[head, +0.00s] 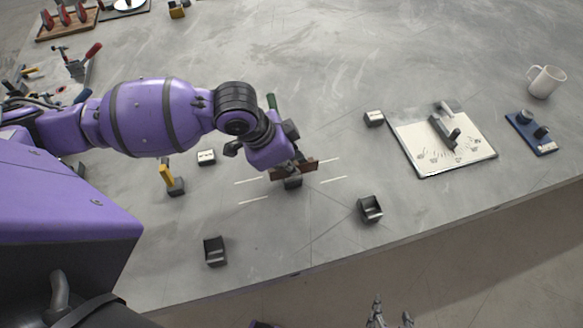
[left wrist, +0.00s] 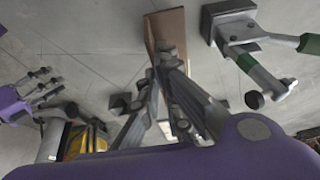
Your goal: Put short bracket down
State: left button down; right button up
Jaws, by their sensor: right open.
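The short bracket (head: 308,165), a reddish-brown flat bar, lies across the fingertips of my left gripper (head: 296,164), over a small dark block (head: 293,183) between white floor lines. In the left wrist view the brown bracket (left wrist: 166,30) shows at the tips of the left gripper (left wrist: 168,55), whose fingers close together on it. Whether the bracket touches the block is hidden by the gripper. My right gripper (head: 392,310) is open and empty at the bottom edge of the head view, off the table's front edge.
Dark open holders stand front left (head: 215,251) and front right (head: 370,209). A green-handled tool (head: 271,101) is just behind my left gripper. A drawing board (head: 473,160), blue tray (head: 531,133) and mug (head: 546,81) are right.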

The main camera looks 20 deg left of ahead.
pick_arm(q)
jog(key=shift+d+f, duration=0.1)
jog(key=shift+f, duration=0.7)
jog(key=shift+f, duration=0.1)
jog(key=shift+f, duration=0.15)
jog(key=c, duration=2)
grip_release()
jog(key=p+v, duration=0.1)
jog(key=v, duration=1.1)
jog(key=shift+r, duration=0.25)
